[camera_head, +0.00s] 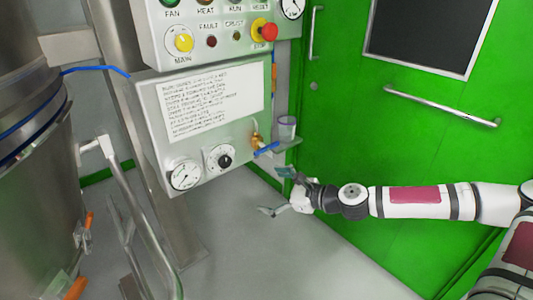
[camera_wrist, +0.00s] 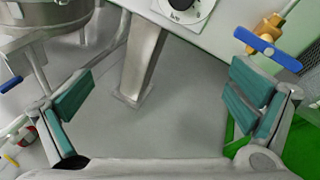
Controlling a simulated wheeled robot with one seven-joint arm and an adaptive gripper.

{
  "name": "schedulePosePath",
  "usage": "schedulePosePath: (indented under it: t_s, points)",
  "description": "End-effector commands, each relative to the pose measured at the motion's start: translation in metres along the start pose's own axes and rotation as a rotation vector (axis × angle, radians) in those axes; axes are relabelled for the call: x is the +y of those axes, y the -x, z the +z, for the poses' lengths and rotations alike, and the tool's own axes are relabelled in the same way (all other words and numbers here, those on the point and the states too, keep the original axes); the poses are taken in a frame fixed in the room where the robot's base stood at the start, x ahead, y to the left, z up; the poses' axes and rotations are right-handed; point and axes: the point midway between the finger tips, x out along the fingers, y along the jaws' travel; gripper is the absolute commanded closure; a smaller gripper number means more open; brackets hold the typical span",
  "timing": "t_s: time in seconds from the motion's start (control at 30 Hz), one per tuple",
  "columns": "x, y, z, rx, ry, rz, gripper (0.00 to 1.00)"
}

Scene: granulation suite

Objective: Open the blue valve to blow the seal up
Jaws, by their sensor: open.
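The blue valve handle (camera_head: 267,148) sits on a brass body (camera_head: 255,139) at the lower right edge of the grey control panel. In the wrist view the blue handle (camera_wrist: 265,47) lies at upper right, roughly crosswise to its brass body (camera_wrist: 267,27). My gripper (camera_head: 277,193) is open and empty, below and slightly right of the valve, apart from it. In the wrist view my gripper (camera_wrist: 165,92) shows wide-spread teal-padded fingers. The valve lies beyond the right finger, not between the fingers.
The panel carries a pressure gauge (camera_head: 184,175), a black regulator knob (camera_head: 221,158) and a printed notice (camera_head: 213,101). A small cup (camera_head: 287,128) stands on a bracket right of the valve. A steel vessel (camera_head: 30,160) is at left; a green door (camera_head: 420,140) is behind my arm.

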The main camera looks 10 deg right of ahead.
Motion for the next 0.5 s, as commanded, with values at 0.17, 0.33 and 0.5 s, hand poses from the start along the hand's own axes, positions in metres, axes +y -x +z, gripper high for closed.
schedulePosePath:
  t_s: [0.17, 0.33, 0.5]
  points:
    - [-0.06, 0.014, -0.008, -0.141, -0.218, -0.225, 0.0]
    - [-0.094, 0.032, -0.012, -0.222, -0.331, -0.345, 0.0]
    - [-0.105, 0.033, -0.012, -0.241, -0.358, -0.374, 0.0]
